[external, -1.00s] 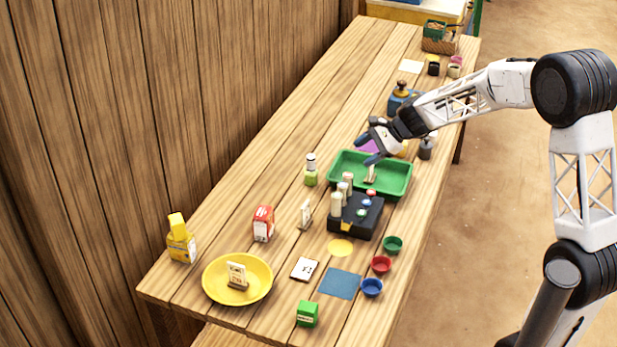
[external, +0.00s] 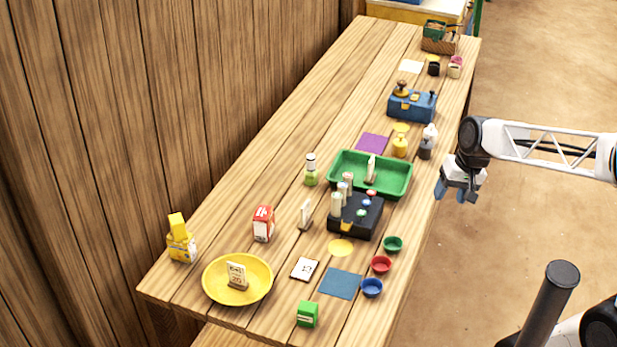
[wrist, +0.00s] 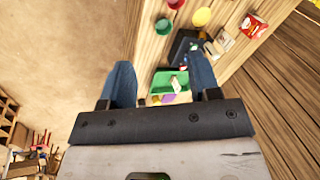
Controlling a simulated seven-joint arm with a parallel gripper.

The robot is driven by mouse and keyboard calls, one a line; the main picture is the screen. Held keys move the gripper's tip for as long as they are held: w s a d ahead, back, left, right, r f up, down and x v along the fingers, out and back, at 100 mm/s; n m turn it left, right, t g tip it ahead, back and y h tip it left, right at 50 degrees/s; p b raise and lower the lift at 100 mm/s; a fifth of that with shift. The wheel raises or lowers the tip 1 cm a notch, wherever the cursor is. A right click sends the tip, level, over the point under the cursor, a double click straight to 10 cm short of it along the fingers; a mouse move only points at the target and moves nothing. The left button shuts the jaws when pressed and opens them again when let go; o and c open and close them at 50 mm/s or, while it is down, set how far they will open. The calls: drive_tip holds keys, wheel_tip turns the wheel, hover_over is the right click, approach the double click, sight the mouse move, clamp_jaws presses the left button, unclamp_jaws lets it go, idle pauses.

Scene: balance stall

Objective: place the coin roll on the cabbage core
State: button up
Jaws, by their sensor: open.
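I cannot surely make out a coin roll or a cabbage core. Several pale upright cylinders (external: 336,205) stand along the left of a black box (external: 366,222) that has coloured buttons. A pale upright piece (external: 371,170) stands in the green tray (external: 404,187); what it is, I cannot tell. My gripper (external: 459,195) is open and empty, right of the tray and beyond the table's right edge. In the wrist view my gripper (wrist: 163,82) has its fingers wide apart, with the green tray (wrist: 160,82) and black box (wrist: 180,48) far below.
A yellow plate (external: 212,292) holding a small card stands at the near end. Green, red and blue cups (external: 372,288) line the right edge. A red-and-white carton (external: 263,222), a green-based bottle (external: 311,172) and a blue box (external: 412,108) also stand here. The far left tabletop is clear.

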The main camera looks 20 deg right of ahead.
drive_tip(key=s+d+n+h, duration=0.2)
drive_tip(key=s+d+n, duration=0.1)
drive_tip(key=s, duration=0.6)
drive_tip(key=shift+s+d+f+t+h, duration=0.15)
drive_tip(key=shift+d+f+t+h, duration=0.15)
drive_tip(key=shift+f+h, duration=0.1)
idle(0.7)
